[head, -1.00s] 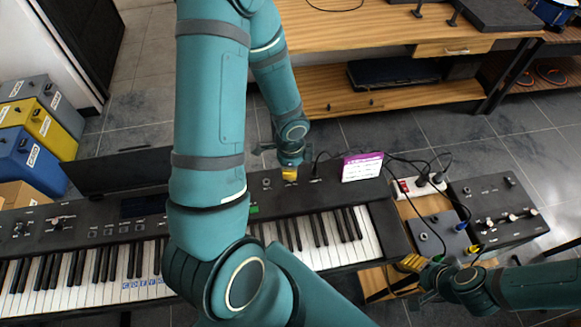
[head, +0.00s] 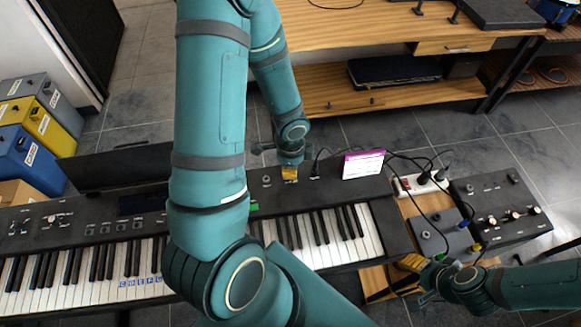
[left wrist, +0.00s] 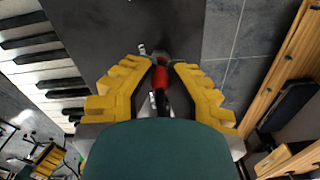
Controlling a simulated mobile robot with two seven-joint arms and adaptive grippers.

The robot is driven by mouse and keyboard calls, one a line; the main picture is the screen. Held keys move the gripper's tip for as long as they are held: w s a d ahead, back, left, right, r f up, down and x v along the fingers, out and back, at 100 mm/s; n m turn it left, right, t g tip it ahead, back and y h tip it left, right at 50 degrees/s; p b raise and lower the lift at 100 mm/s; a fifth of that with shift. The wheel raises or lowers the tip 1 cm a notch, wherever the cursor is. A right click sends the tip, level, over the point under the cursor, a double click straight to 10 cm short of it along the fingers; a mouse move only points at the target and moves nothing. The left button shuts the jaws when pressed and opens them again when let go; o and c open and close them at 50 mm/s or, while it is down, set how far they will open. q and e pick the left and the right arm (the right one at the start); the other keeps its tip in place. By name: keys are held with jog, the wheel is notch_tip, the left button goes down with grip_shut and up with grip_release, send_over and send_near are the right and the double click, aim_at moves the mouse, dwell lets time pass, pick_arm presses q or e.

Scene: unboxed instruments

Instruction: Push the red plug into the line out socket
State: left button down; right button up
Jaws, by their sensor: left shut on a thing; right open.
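My left gripper (head: 290,175) is over the back panel of the black keyboard (head: 225,210), to the left of the purple-framed screen. In the left wrist view its yellow fingers (left wrist: 160,88) are shut on the red plug (left wrist: 161,80). The plug's far end points at a dark round part on the keyboard's panel; I cannot tell whether it touches. A small white label shows beside it. The line out socket cannot be made out. My right gripper (head: 413,264) is open, by the front edge of the grey pedal box (head: 428,238).
A purple-framed screen (head: 363,164) stands on the keyboard's right end. A power strip (head: 415,184) with black plugs and cables lies behind the pedal box. A black control box (head: 497,205) is at the right. A wooden bench (head: 370,100) is behind.

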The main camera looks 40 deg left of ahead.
pick_arm(q)
jog(key=c, duration=1)
grip_release()
notch_tip(320, 180, up, 11)
jog(key=shift+r, duration=0.5)
